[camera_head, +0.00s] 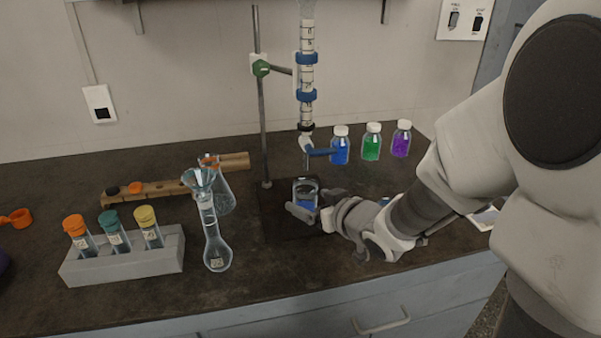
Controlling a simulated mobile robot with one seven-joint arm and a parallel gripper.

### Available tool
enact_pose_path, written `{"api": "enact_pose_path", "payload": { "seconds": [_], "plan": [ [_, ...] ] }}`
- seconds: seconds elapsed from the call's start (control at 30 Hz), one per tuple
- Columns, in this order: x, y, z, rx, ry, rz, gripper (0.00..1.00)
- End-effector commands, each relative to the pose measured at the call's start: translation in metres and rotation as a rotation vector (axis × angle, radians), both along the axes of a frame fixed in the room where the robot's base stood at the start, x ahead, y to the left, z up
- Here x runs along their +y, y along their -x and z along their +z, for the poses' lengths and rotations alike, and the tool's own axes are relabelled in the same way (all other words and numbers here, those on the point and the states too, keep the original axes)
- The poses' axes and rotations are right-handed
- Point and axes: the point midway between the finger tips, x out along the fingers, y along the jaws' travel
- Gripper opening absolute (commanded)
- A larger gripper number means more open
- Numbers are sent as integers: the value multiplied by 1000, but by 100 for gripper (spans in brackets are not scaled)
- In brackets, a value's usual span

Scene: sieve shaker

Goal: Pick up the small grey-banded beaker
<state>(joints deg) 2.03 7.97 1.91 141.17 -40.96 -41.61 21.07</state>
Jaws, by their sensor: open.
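A small clear beaker (306,187) with a greyish upper band and blue in its lower part stands on the dark stand base, under the burette tip. My gripper (308,212) reaches in from the right, low at the beaker's front. It is open, and one finger shows in front of the beaker's lower left. The fingers partly hide the beaker's lower part. I cannot tell whether they touch it.
The burette (307,75) hangs on a metal stand rod (261,120) just above. A flask (216,245) and a test-tube rack (125,262) stand left. Blue (340,147), green (371,143) and purple (401,140) bottles stand behind right. The front counter middle is clear.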

Motion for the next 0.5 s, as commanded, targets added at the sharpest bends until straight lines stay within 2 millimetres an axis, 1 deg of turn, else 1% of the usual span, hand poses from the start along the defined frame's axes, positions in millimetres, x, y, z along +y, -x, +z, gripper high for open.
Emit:
{"api": "enact_pose_path", "payload": {
  "seconds": [0.17, 0.3, 0.4, 0.5],
  "plan": [
    [7, -12, -6, 1, 0, 1, 97],
    [16, -31, -13, 1, 0, 2, 97],
    [21, -42, -16, 1, -1, 1, 97],
    [24, -47, -18, 0, 0, 0, 97]
  ]
}}
